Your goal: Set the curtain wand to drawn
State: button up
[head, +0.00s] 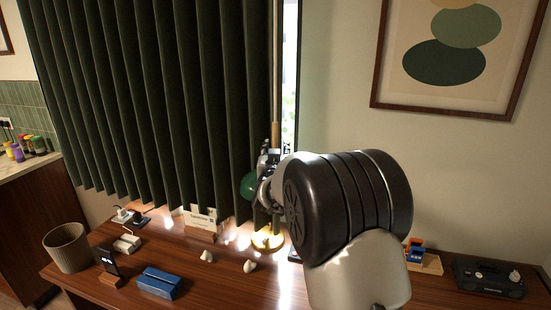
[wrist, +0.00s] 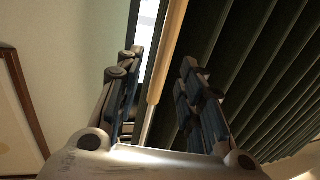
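The dark green curtain (head: 150,90) hangs over most of the window, with a narrow bright strip of glass bare at its right edge. The curtain wand (head: 276,65) hangs upright along that edge, a thin rod with a tan wooden grip. In the wrist view, the wand (wrist: 168,50) runs between the two fingers of my gripper (wrist: 160,82), with the curtain folds to the right. The fingers stand apart with gaps beside the wand; I see no clear contact. In the head view, my gripper (head: 267,166) is at the wand's lower end, partly hidden by my wrist.
A wooden desk (head: 220,285) is below, with a green lamp (head: 267,240), a card stand (head: 201,224), a blue case (head: 158,283) and a black box (head: 488,278). A bin (head: 67,247) stands left. A framed picture (head: 455,55) hangs right.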

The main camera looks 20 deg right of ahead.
jog(key=v, duration=0.6)
jog(key=shift+s, duration=0.1)
jog(key=s+a+r+n+g+y, duration=0.1)
jog(key=s+a+n+g+y, duration=0.15)
jog(key=s+a+y, duration=0.4)
jog(key=s+a+f+g, duration=0.1)
jog(key=s+f+g, duration=0.2)
jog(key=s, duration=1)
jog(key=s+a+f+n+g, duration=0.1)
jog(key=s+f+g, duration=0.2)
jog(key=s, duration=0.9)
jog(key=s+a+f+g, duration=0.1)
jog(key=s+f+g, duration=0.2)
jog(key=s, duration=1)
jog(key=shift+s+a+f+n+g, duration=0.35)
jog(key=shift+f, duration=0.25)
jog(key=shift+d, duration=0.1)
